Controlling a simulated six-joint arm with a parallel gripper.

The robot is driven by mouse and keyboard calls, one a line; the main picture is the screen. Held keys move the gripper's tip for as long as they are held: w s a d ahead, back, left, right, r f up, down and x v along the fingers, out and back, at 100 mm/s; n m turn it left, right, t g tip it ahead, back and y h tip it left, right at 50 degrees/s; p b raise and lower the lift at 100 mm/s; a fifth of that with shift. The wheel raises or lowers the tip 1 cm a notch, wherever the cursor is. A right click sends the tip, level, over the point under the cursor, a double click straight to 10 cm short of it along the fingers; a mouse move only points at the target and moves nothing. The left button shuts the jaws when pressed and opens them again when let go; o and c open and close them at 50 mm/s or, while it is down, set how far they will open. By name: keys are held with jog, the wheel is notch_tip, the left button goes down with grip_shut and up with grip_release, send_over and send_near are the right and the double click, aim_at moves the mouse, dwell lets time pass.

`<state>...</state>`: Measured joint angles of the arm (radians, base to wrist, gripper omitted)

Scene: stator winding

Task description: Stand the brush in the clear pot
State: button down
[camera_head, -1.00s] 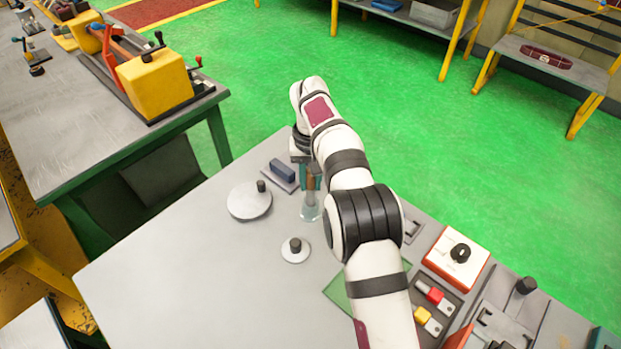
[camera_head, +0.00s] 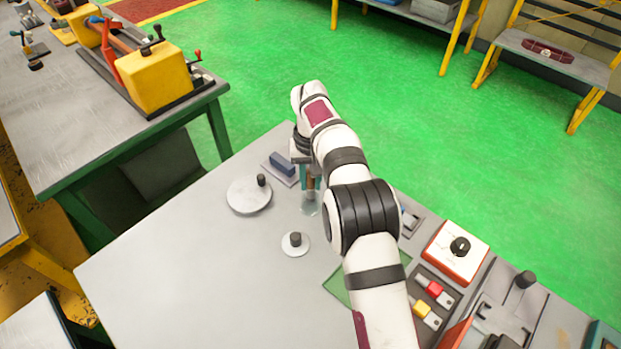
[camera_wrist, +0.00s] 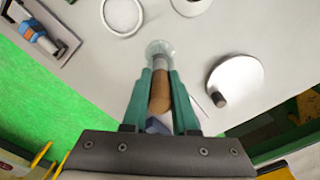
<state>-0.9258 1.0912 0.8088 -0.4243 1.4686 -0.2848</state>
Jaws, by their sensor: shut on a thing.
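The brush (camera_wrist: 160,95) has a brown handle and points away from the wrist camera. My gripper (camera_wrist: 160,78) has teal fingers, shut on the handle from both sides. In the head view my gripper (camera_head: 311,183) is low over the table, with the brush (camera_head: 311,184) roughly upright in it. The clear pot (camera_head: 310,208) stands right below. In the wrist view, the brush's far end overlaps the mouth of the pot (camera_wrist: 160,46). The bristles are hard to see, and I cannot tell how deep they sit in the pot.
A large white disc with a dark knob (camera_head: 249,197) lies left of the pot, and a smaller one (camera_head: 295,244) in front. A blue block on a grey pad (camera_head: 282,164) is close behind. Boxes and switches (camera_head: 455,250) stand at right. The table's front left is clear.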

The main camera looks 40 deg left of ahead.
jog(key=shift+c, duration=1.9)
grip_release()
jog(key=shift+r, duration=3.45)
